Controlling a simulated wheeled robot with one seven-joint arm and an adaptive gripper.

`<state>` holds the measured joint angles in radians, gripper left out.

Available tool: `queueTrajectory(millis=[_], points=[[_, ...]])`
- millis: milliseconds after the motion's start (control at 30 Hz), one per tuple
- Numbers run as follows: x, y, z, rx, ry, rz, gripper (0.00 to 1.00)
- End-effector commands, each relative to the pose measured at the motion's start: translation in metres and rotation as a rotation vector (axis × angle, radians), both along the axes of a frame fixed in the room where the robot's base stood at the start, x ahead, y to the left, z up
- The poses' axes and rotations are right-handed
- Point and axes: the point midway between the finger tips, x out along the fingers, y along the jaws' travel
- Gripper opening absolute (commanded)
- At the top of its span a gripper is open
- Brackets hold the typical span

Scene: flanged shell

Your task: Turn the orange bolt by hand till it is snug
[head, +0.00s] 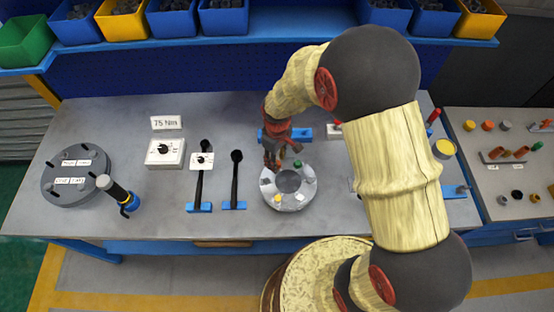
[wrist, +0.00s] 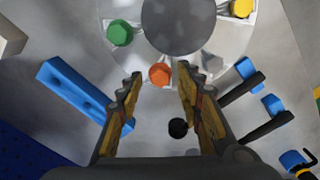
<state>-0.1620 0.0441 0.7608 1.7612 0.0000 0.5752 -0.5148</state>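The flanged shell (head: 268,187) is a pale round ring with a dark central opening, lying on the grey bench. In the wrist view, the orange bolt (wrist: 160,73) is a hex head on the near rim of the shell. My gripper (wrist: 159,76) is open, with one fingertip on each side of the orange bolt and a visible gap on both sides. In the head view my gripper (head: 273,161) hangs over the shell's far left rim and hides the orange bolt. A green bolt (wrist: 120,33), a yellow bolt (wrist: 242,8) and a pale bolt (wrist: 212,65) also sit on the rim.
Two black-handled tools (head: 237,180) in blue holders stand left of the shell. A dial box (head: 165,152) lies under a "75 Nm" sign (head: 167,122). A dark round plate (head: 70,178) is at far left. A blue block (wrist: 72,88) lies beside my gripper.

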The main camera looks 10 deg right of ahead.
Motion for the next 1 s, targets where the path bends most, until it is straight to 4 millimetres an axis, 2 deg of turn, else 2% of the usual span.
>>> queueTrajectory(millis=[200, 833, 1000], points=[[0.0, 0.0, -0.0001, 0.0, 0.0, 0.0, 0.36], [-0.0001, -0.0001, -0.0001, 0.0, 0.0, 0.0, 0.0], [-0.0001, -0.0001, -0.0001, 0.0, 0.0, -0.001, 0.0]])
